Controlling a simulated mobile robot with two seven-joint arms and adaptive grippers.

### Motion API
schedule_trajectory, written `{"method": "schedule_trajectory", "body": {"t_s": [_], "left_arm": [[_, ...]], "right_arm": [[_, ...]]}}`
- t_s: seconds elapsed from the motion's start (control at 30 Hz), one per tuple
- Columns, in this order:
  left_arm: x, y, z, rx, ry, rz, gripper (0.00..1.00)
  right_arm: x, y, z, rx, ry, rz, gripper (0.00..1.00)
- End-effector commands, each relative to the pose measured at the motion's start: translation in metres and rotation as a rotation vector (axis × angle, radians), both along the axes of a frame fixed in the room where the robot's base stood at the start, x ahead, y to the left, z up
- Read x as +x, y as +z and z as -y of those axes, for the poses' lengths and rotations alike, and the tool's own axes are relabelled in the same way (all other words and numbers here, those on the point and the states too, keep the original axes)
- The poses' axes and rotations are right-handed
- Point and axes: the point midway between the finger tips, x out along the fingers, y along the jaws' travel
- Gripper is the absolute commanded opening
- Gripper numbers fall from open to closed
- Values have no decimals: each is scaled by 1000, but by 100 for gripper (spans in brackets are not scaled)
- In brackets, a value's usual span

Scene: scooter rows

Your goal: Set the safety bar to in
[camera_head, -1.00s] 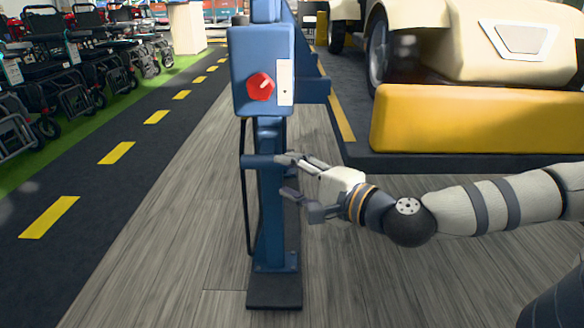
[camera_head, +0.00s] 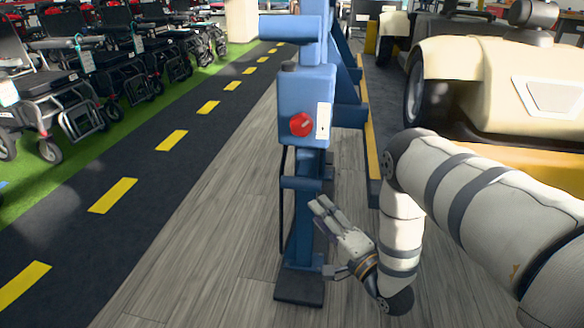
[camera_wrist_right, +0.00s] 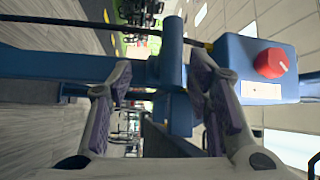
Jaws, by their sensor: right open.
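A blue post (camera_head: 302,225) stands upright on a dark base plate and carries a blue box (camera_head: 290,95) with a red knob (camera_head: 301,124). A short blue crossbar (camera_head: 301,183) sits on the post below the box; I cannot tell for sure whether this is the safety bar. My right gripper (camera_head: 322,237) is open, low beside the post and below the crossbar. In the right wrist view a blue bar (camera_wrist_right: 173,70) shows between the spread fingers (camera_wrist_right: 160,100); contact is not clear. The red knob (camera_wrist_right: 270,63) is at the right there. My left gripper is out of view.
A cream vehicle (camera_head: 490,85) with a yellow lower part stands at the right, behind my right arm. Rows of dark folding scooters (camera_head: 100,65) stand on green flooring at the left. The wooden floor (camera_head: 195,250) left of the post is clear.

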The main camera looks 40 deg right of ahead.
Motion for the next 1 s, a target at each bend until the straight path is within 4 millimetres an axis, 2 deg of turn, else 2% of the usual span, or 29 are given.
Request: {"method": "schedule_trajectory", "body": {"t_s": [0.03, 0.17, 0.5, 0.6, 0.77, 1.0], "left_arm": [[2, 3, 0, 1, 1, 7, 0], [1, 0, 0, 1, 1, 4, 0], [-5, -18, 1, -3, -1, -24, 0], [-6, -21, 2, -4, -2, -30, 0], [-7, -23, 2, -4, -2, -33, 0], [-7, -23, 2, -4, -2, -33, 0]], "right_arm": [[3, 9, -9, -7, 41, 30, 46], [14, 12, -14, -7, 70, 56, 46], [95, 20, -8, -6, 66, 52, 46], [111, 22, -7, -6, 66, 51, 46], [123, 26, -5, -5, 64, 50, 46], [124, 27, -5, -4, 64, 50, 44]]}}
